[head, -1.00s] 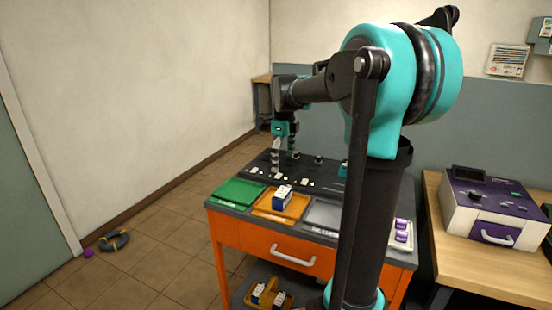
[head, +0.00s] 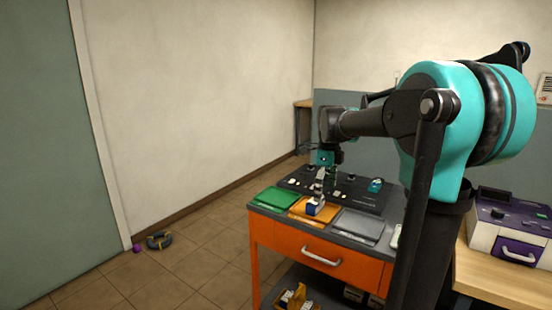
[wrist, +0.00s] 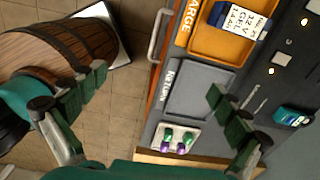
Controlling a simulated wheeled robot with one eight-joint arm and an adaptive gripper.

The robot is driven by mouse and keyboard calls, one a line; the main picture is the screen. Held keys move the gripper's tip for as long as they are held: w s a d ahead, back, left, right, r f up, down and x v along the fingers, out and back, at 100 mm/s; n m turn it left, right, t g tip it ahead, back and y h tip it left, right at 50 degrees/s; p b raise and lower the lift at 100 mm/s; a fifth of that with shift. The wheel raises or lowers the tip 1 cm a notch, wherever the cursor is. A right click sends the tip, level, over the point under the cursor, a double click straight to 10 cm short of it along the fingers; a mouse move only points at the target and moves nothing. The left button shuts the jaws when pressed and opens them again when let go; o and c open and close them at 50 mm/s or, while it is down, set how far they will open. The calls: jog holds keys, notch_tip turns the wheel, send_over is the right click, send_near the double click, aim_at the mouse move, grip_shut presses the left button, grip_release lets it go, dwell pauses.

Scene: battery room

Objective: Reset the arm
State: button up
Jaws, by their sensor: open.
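My gripper (head: 322,182) hangs over the orange cart in the head view, in line with the orange tray (head: 299,214). In the wrist view my gripper (wrist: 157,85) has its green-padded fingers wide apart with nothing between them. A blue and white battery (head: 314,207) sits in the orange tray, apart from the fingers; it also shows at the top of the wrist view (wrist: 238,20). My arm reaches out from the right side of the head view, with its elbow bent.
A green tray (head: 276,199) and a grey tray (head: 361,225) flank the orange one. Behind them is a dark panel (head: 345,192) with knobs. A purple and white device (head: 510,222) stands on a wooden bench at right. A barrel (wrist: 62,50) shows in the wrist view.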

jog(key=s+d+f+n+t, duration=0.2)
jog(key=s+f+n+t, duration=0.2)
jog(key=s+f+n, duration=1.6)
jog(key=s+n, duration=0.1)
jog(key=n, duration=0.2)
jog(key=shift+s+d+f+n, duration=0.15)
jog(key=shift+d+f+n, duration=0.15)
jog(key=shift+d, duration=0.1)
